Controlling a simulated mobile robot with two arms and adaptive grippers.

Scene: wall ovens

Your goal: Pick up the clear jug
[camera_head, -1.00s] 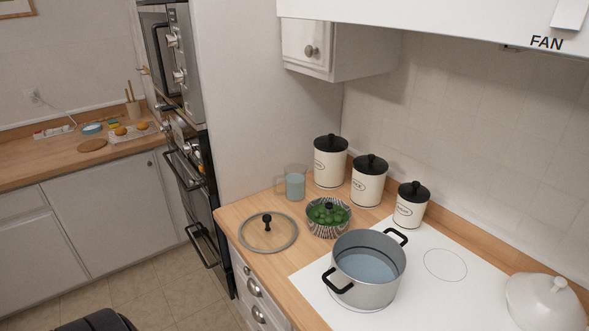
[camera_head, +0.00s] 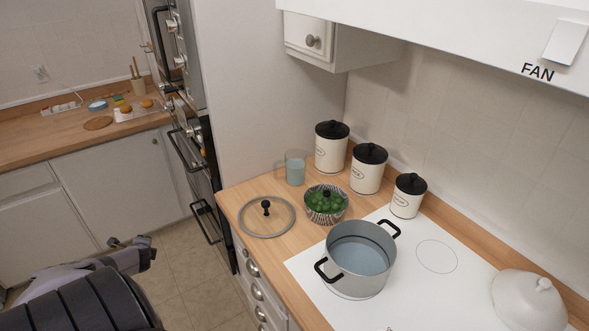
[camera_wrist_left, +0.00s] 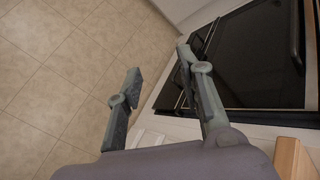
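The clear jug (camera_head: 296,168) stands upright on the wooden counter in the head view, against the wall side and left of the canisters. It looks part filled with pale blue liquid. My left gripper (camera_head: 130,243) is at the lower left of the head view, over the floor and well apart from the jug. In the left wrist view my left gripper (camera_wrist_left: 158,72) has its two fingers spread, with nothing between them. The jug does not show in the left wrist view. My right gripper is in neither view.
A glass lid (camera_head: 267,230) lies in front of the jug. A bowl of green items (camera_head: 327,216) is to its right, and canisters (camera_head: 331,150) stand behind. A pot (camera_head: 361,272) sits on the white hob (camera_head: 442,291). Wall ovens (camera_head: 190,150) rise left of the counter.

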